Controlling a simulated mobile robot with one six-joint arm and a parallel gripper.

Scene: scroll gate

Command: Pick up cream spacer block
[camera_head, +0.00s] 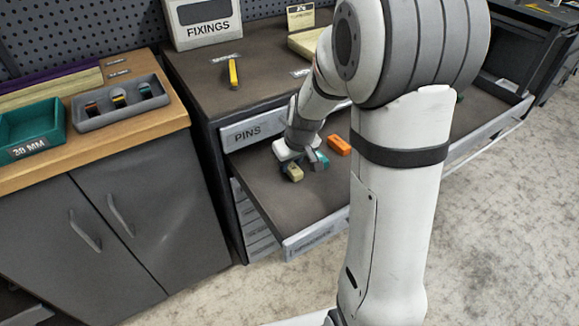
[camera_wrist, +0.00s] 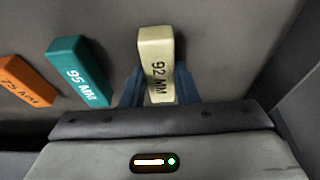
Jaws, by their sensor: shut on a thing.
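The cream spacer block (camera_wrist: 156,62), marked "92 MM", stands between the two blue-grey fingers of my gripper (camera_wrist: 160,92) in the wrist view. The fingers are shut on its near part. In the head view the cream block (camera_head: 293,172) shows at the tip of my gripper (camera_head: 303,163), inside the open drawer (camera_head: 300,205). Whether it touches the drawer floor I cannot tell. A teal block (camera_wrist: 77,72) marked "95 MM" and an orange block (camera_wrist: 25,82) marked "75 MM" lie to its left in the wrist view.
The orange block also shows in the head view (camera_head: 339,145). A grey tray (camera_head: 120,122) and a teal bin (camera_head: 32,148) stand on the wooden bench at left. The drawer's front floor is clear.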

